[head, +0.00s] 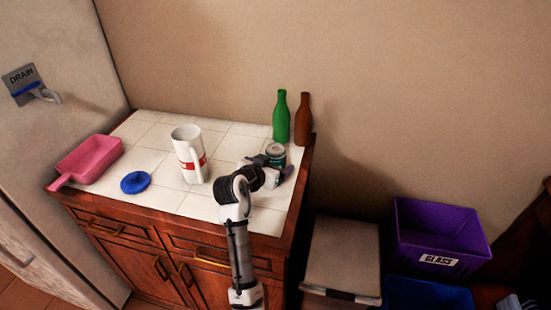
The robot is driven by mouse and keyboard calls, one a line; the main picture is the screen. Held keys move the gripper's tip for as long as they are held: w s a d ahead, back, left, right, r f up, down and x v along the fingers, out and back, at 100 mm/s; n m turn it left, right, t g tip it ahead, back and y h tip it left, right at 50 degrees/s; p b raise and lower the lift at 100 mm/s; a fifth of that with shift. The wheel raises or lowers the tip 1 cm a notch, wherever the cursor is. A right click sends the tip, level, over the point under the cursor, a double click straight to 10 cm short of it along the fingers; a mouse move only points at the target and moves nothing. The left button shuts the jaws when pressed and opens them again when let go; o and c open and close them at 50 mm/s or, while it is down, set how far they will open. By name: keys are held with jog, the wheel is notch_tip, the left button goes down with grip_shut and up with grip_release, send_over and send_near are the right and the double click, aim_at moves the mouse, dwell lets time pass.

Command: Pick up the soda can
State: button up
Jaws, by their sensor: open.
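The soda can (275,153) stands upright on the white tiled counter, toward its right side, in front of the bottles. Its grey top and dark side show, and its lower part is hidden behind my gripper. My gripper (275,168) is open and low over the counter, right at the near side of the can. From this view I cannot tell whether the fingers are around the can or only in front of it.
A green bottle (281,118) and a brown bottle (303,120) stand close behind the can. A purple GLASS bin (438,230) stands right of the counter.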

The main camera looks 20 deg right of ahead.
jog(key=shift+x, duration=0.85)
jog(key=shift+c, duration=0.4)
jog(key=c, duration=1)
jog(key=shift+r, duration=0.15)
jog(key=shift+r+b, duration=1.9)
jog(key=shift+r, duration=7.95)
